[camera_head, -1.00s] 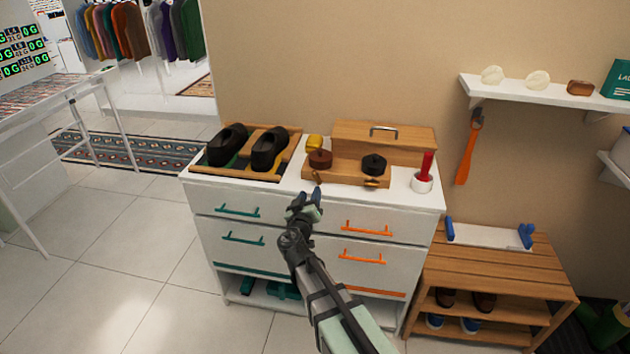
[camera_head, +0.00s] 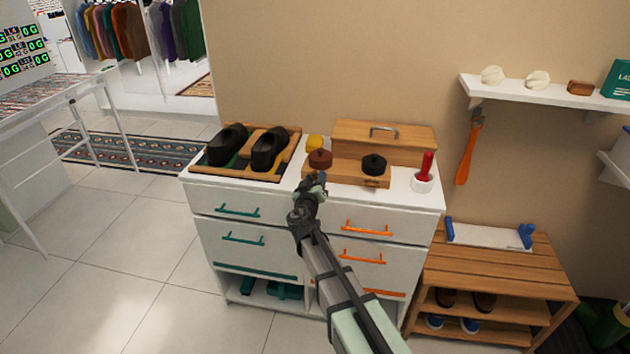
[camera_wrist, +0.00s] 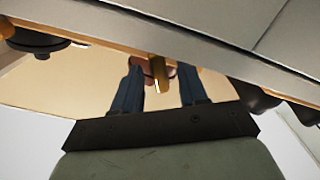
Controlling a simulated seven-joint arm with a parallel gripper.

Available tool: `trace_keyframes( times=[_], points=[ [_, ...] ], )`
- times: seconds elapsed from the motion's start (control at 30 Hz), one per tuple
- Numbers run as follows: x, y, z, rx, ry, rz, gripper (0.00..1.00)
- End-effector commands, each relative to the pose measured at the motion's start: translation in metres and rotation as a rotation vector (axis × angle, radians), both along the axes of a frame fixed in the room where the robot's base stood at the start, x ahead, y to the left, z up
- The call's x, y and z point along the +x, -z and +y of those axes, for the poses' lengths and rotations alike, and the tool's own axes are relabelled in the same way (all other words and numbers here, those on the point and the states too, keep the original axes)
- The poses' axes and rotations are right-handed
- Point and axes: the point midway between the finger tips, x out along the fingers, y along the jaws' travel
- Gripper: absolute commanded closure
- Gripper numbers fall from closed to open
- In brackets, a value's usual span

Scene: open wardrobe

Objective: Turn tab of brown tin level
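The brown tin (camera_head: 320,158) sits on the left of a low wooden stand on the white dresser. My gripper (camera_head: 313,180) is just in front of it, at the stand's front edge, and hides its tab in the head view. In the wrist view a brass tab (camera_wrist: 158,70) shows between the two blue fingers of my gripper (camera_wrist: 160,88). The fingers are open, with a visible gap on the right side of the tab; contact on the left cannot be told. The tab looks upright in that picture. Brown behind it is partly hidden.
A black tin (camera_head: 374,163) with its own brass tab (camera_head: 371,183) is to the right. A red-handled item in a white cup (camera_head: 422,185) stands farther right. Black shoes (camera_head: 269,148) lie in a tray at left. A wooden box (camera_head: 410,135) is behind.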

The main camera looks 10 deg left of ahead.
Motion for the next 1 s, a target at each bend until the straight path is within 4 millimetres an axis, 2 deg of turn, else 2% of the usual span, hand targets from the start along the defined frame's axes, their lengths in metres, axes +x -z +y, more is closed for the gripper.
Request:
trace_keyframes(
  times=[0.07,0.43,0.77,1.0],
  points=[
    [-0.0001,-0.0001,0.0000,0.000,0.000,0.000,0.65],
    [-0.0003,0.0000,0.0001,0.000,0.000,0.000,1.00],
    [-0.0003,0.0000,0.0001,-0.011,0.000,0.000,1.00],
    [-0.0002,0.0000,0.0007,-0.105,0.000,-0.001,1.00]
  ],
)
